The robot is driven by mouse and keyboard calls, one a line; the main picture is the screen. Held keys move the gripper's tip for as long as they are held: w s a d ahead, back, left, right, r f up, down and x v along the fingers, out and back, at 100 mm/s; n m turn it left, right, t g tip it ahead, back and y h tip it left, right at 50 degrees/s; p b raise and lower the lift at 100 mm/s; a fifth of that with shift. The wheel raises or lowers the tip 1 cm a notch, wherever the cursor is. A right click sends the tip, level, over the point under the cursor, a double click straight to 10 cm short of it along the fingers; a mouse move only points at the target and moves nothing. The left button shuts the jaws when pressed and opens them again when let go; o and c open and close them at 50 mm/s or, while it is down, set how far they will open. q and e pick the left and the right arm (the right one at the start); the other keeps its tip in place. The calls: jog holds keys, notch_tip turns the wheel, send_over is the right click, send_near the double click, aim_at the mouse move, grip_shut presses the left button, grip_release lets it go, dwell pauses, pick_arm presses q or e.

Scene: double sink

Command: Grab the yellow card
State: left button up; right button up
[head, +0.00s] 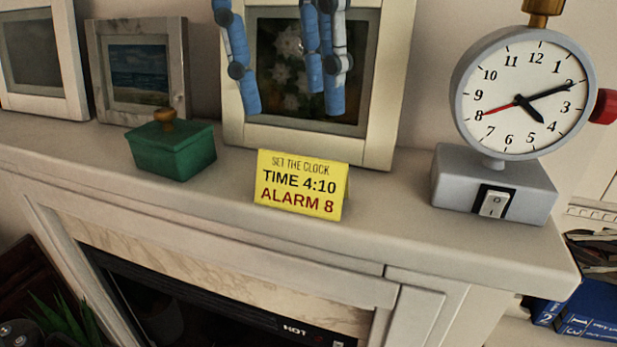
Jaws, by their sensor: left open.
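The yellow card (300,185) stands like a small tent on the mantel shelf, in the middle of the head view. It reads "SET THE CLOCK, TIME 4:10, ALARM 8". My left gripper (290,103) hangs in from the top edge with its blue fingers pointing down. It is open, with a wide empty gap between one finger on the left and two on the right. In the picture it is above the card and apart from it, in front of a framed flower picture. My right gripper is not in view.
A green lidded box (172,150) stands left of the card. A grey alarm clock (497,182) stands at the right. Framed pictures (136,70) lean on the wall behind. The shelf (385,215) is clear around the card; its front edge is close.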

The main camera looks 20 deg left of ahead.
aim_at(300, 168)
pick_arm(q)
notch_tip(300, 168, down, 4)
jog(key=shift+s+d+r+b, duration=0.1)
jog(key=shift+d+b, duration=0.05)
jog(key=shift+b, duration=0.35)
jog(key=shift+w+f, duration=0.2)
jog(key=f, duration=0.2)
jog(key=f+p, duration=0.1)
jog(key=f, duration=0.1)
jog(key=shift+w+a, duration=0.2)
jog(key=shift+a, duration=0.2)
jog(key=shift+f, duration=0.4)
jog(key=shift+d+f, duration=0.1)
jog(key=shift+d, duration=0.1)
jog(key=shift+c, duration=0.3)
jog(key=c, duration=0.7)
jog(key=shift+c, duration=0.5)
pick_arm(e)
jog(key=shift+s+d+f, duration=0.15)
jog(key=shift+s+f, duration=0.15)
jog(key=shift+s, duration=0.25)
